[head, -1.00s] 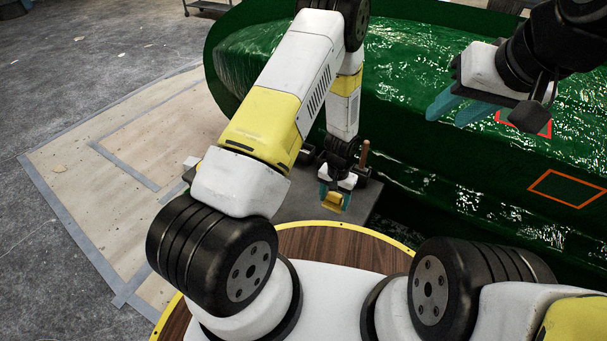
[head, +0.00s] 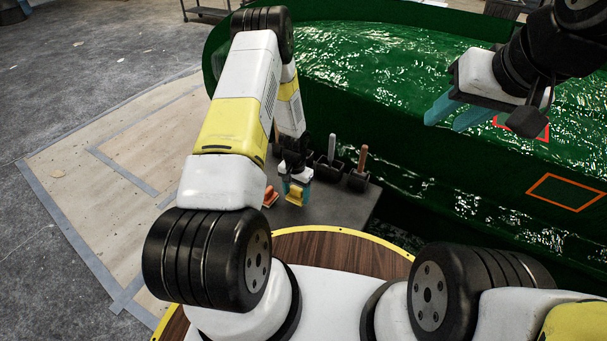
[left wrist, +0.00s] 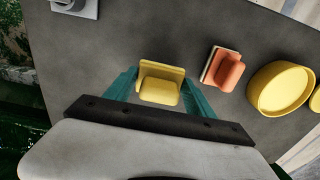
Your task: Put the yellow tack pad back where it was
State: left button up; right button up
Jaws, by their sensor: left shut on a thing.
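The yellow tack pad (left wrist: 160,84) is between the teal fingers of my left gripper (left wrist: 158,92), which is shut on it. In the head view the yellow tack pad (head: 296,194) hangs below my left gripper (head: 296,188), over the dark grey table (head: 330,205). I cannot tell whether the pad touches the table. My right gripper (head: 455,110) is at the upper right, its teal fingers apart and empty, in front of the green hull mould (head: 400,60).
An orange pad (left wrist: 228,70) lies beside a round yellow container (left wrist: 281,88) in the left wrist view. Dark holders with upright handles (head: 360,175) stand on the table near the mould. Table space around the held pad looks clear.

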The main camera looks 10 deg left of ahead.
aim_at(296, 196)
pick_arm(q)
jog(key=shift+a+f, duration=0.15)
jog(key=shift+f, duration=1.65)
jog(key=shift+f, duration=0.1)
jog(key=o, duration=1.2)
